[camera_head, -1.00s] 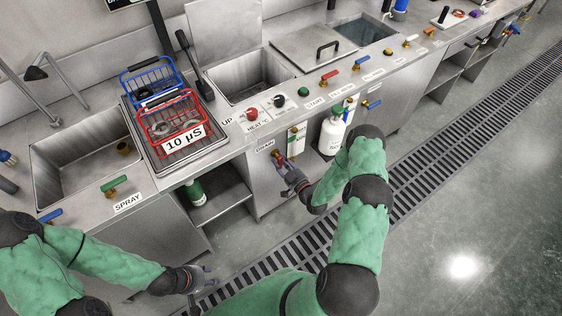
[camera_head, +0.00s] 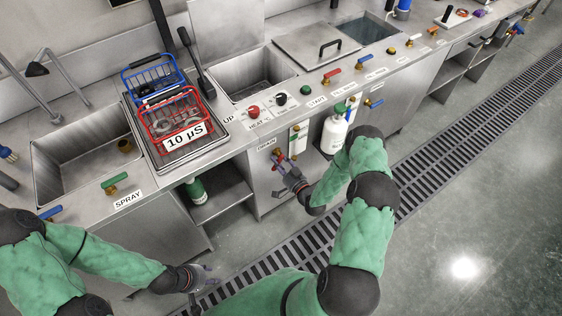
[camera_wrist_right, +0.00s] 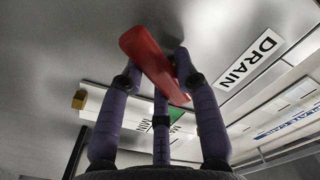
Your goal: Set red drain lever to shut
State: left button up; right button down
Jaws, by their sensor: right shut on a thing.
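The red drain lever (camera_head: 291,158) is on the cabinet front at a brass valve fitting, beside the DRAIN label (camera_head: 267,143). My right gripper (camera_head: 284,167) is at the lever, in front of the cabinet. In the right wrist view the red lever (camera_wrist_right: 146,52) lies slantwise between the dark fingers of the gripper (camera_wrist_right: 158,72), which are shut on it. The DRAIN label (camera_wrist_right: 250,62) shows there to the right of the lever. My left gripper (camera_head: 206,283) is low at the left, fingers apart, empty and away from the lever.
A white bottle (camera_head: 333,134) stands right of the drain valve. A blue-handled valve (camera_head: 373,102) is further right. The counter above carries a red basket (camera_head: 157,118), a heat knob (camera_head: 253,112) and several valve handles. The floor grating (camera_head: 412,182) runs in front.

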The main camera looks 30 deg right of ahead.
jog(key=m, duration=0.4)
jog(key=a+m, duration=0.1)
jog(key=shift+r+m, duration=0.35)
jog(key=shift+m, duration=0.05)
jog(key=m, duration=0.3)
jog(key=r+m, duration=0.1)
jog(key=m, duration=0.1)
jog(key=shift+a+m, duration=0.25)
jog(key=shift+m, duration=0.05)
jog(key=c, duration=0.9)
grip_release()
jog(key=s, duration=0.8)
jog(key=s+d, duration=0.1)
jog(key=s, duration=0.3)
